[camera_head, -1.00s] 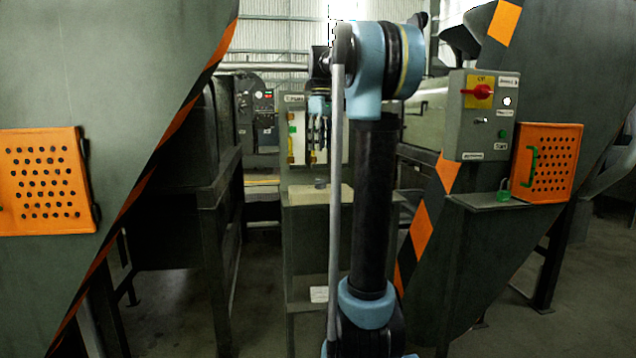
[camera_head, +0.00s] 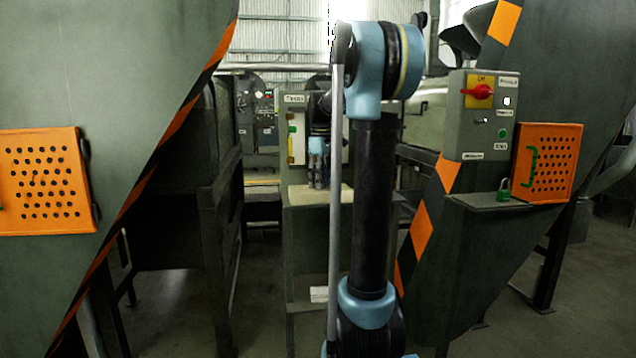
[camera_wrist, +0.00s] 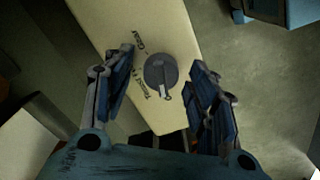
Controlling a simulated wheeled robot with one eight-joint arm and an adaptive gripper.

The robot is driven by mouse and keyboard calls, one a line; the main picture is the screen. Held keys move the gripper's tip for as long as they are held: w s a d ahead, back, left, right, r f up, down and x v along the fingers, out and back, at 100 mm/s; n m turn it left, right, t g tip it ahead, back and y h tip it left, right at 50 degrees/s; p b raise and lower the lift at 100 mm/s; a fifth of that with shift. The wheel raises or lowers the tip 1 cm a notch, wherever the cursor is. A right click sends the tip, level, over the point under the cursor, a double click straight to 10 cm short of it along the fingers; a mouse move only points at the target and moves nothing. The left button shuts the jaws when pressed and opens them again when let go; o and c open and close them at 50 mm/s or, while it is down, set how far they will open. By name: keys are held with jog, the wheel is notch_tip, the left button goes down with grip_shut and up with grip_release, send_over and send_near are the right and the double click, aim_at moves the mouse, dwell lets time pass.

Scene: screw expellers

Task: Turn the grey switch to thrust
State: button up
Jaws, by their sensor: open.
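The grey switch (camera_wrist: 160,72) is a round knob on a cream panel (camera_wrist: 110,18) in the wrist view. A pale pointer on its rim points to the lower part of the picture. Dark lettering beside its left side seems to include "Thrust", with another short word above it. My gripper (camera_wrist: 163,60) is open, with one finger on each side of the knob and visible gaps between. In the head view my gripper (camera_head: 318,178) hangs just over the cream panel (camera_head: 300,195) on the grey cabinet; the knob cannot be made out there.
A control box (camera_head: 478,130) with a red switch (camera_head: 478,92) stands to the right. Orange perforated covers sit at the left (camera_head: 45,180) and right (camera_head: 553,165). A green padlock (camera_head: 503,190) rests on a ledge at the right. Large machine hoppers flank both sides.

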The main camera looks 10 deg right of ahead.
jog(key=c, duration=1.1)
jog(key=m, duration=0.4)
jog(key=shift+m, duration=0.4)
jog(key=m, duration=0.4)
jog(key=shift+m, duration=0.4)
jog(key=o, duration=1.1)
